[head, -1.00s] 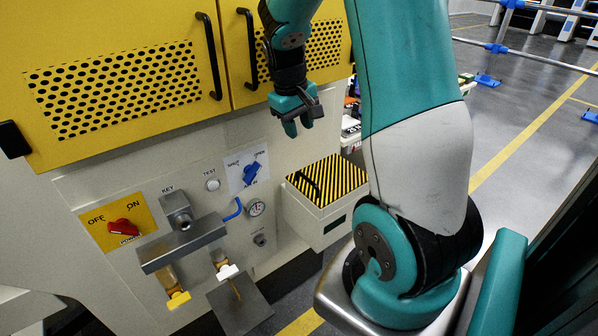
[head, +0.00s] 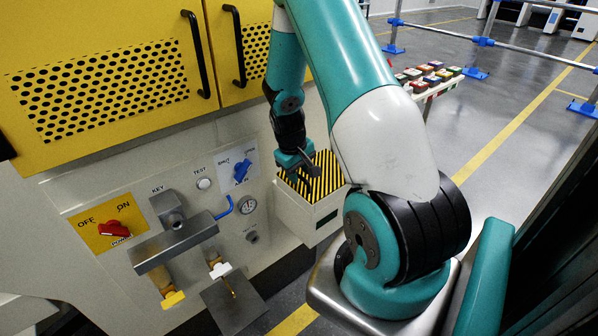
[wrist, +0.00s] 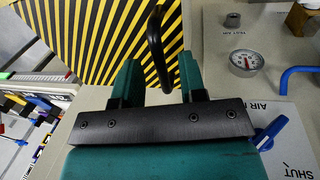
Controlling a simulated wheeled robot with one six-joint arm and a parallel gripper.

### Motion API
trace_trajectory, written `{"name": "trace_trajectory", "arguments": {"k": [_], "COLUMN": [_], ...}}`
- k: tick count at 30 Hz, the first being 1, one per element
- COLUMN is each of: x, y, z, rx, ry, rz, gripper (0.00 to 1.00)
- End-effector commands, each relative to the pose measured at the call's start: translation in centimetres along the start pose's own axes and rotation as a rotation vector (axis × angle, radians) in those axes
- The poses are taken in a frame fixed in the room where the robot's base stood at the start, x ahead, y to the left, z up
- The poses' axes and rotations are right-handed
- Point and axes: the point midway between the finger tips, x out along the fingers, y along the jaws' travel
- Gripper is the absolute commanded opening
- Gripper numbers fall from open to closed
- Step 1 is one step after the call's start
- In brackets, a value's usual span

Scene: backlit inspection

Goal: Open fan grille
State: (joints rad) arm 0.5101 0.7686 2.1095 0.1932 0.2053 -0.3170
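A yellow-and-black striped lid (head: 325,172) tops a pale box beside the machine; it fills the upper left of the wrist view (wrist: 85,35). A curved black handle (wrist: 154,45) stands on it. Two yellow doors with perforated panels (head: 100,90) and black bar handles are shut above. Which of these is the fan grille is not marked. My gripper (wrist: 160,85) is open, its teal fingers apart. In the wrist view the handle's end appears between the fingers; contact cannot be told. In the head view my gripper (head: 298,170) is over the lid's left side and hides the handle.
The machine front carries a red power switch (head: 113,229), a blue valve lever (head: 242,170), a gauge (head: 247,205) and a metal ledge (head: 174,245). A rack of coloured items (head: 430,75) stands behind the box. Open floor lies right.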

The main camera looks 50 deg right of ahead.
Motion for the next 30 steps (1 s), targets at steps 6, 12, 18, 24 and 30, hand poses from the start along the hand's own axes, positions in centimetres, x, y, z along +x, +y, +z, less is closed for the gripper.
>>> {"name": "trace_trajectory", "arguments": {"k": [6,12,18,24,30], "x": [0.3,0.3,0.3,-0.1,-1.6], "y": [0.0,0.0,0.0,0.2,1.1], "z": [0.0,0.0,0.0,0.0,0.0], "rx": [0.0,0.0,0.0,0.0,0.004], "ry": [0.0,0.0,0.0,0.0,0.0], "rz": [0.0,0.0,0.0,-0.011,-0.078], "gripper": [0.38,0.17,0.0,0.0,0.0]}}
